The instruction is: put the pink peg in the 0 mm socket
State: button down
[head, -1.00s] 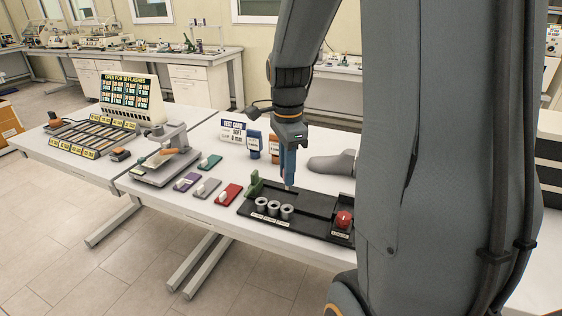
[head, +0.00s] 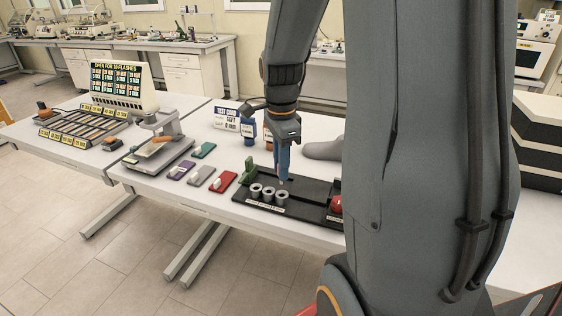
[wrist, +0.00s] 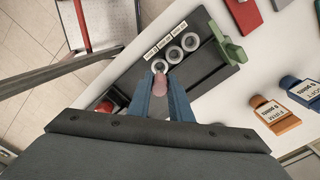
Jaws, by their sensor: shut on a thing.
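The pink peg (wrist: 160,83) is held between the blue fingers of my gripper (wrist: 160,97), which is shut on it. In the head view my gripper (head: 282,168) points down above the black tray (head: 315,191). Three grey ring sockets stand in a row there: a left one (head: 255,190), a middle one (head: 268,193) and a right one (head: 282,197). The peg is close to the right socket, which the wrist view shows just beyond the peg's tip (wrist: 159,66). I cannot tell whether they touch. The socket labels (wrist: 164,41) are too small to read.
A green block (head: 248,170) stands at the tray's left end and a red knob (head: 336,204) at its right. Red (head: 223,181), grey (head: 201,176) and purple (head: 181,169) cards lie left. Blue and orange labelled items and a grey shoe form (head: 324,150) stand behind.

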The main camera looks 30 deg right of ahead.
jog(key=shift+f+b, duration=0.5)
jog(key=shift+f, duration=0.85)
jog(key=shift+p, duration=0.8)
dwell(0.7)
jog(key=shift+f+b, duration=0.85)
jog(key=shift+f, duration=0.95)
jog(key=c, duration=1.5)
grip_release()
jog(key=shift+c, duration=0.2)
jog(key=shift+r, duration=0.1)
jog(key=shift+r+b, duration=0.75)
jog(key=shift+r, duration=3.05)
